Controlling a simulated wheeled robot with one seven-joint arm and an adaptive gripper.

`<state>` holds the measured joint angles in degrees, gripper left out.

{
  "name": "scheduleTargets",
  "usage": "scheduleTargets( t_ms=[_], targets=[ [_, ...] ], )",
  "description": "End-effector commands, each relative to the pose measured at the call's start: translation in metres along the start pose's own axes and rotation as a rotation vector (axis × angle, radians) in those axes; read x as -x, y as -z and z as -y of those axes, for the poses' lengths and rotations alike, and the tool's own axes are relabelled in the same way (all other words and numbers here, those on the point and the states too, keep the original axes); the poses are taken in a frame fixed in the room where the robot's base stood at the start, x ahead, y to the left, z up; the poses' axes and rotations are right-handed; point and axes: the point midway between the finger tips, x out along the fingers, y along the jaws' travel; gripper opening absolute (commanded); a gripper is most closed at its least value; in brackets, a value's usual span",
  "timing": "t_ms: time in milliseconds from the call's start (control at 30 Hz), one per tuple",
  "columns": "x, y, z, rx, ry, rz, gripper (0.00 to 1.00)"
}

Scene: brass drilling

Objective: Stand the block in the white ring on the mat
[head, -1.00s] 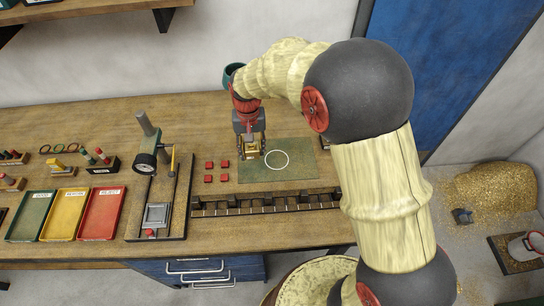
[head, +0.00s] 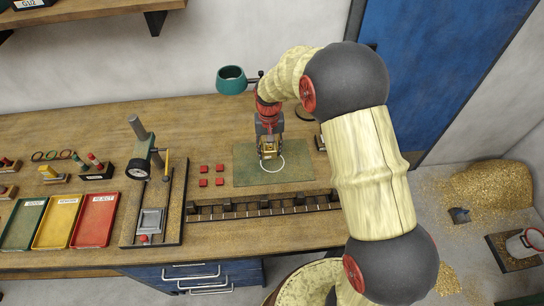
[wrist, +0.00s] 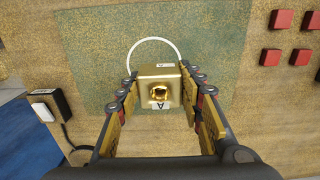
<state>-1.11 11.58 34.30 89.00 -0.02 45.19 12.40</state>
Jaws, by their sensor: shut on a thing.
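The block (wrist: 160,83) is brass-coloured, with a round bore and a letter A label facing the camera in the wrist view. My gripper (wrist: 160,92) is shut on it, one finger at each side. In the head view my gripper (head: 268,152) points down over the green mat (head: 243,168), at the white ring (head: 283,169). The ring's far arc shows beyond the block in the wrist view (wrist: 155,40); its near part is hidden by the block. I cannot tell whether the block touches the mat.
Several red squares (head: 204,169) lie left of the mat. A slotted rack (head: 260,207) runs along the front. A gauge stand (head: 138,166) and green, yellow and red trays (head: 95,220) are further left. A black box with a cable (wrist: 45,105) lies beside the mat.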

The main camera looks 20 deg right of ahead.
Motion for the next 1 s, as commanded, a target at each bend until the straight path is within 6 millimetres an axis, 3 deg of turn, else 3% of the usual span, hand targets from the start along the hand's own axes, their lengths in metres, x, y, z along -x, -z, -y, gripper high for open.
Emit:
scheduleTargets(
  t_ms=[233, 467, 867, 900, 1000],
  targets=[
    [-0.011, 0.006, -0.008, -0.001, 0.001, -0.003, 0.00],
    [-0.041, 0.007, -0.010, 0.000, 0.000, -0.001, 0.00],
    [-0.045, 0.007, -0.009, 0.000, 0.001, -0.003, 0.00],
    [-0.046, 0.006, -0.010, 0.000, 0.000, -0.001, 0.38],
    [-0.046, 0.006, -0.010, 0.000, 0.000, -0.001, 0.44]
  ],
)
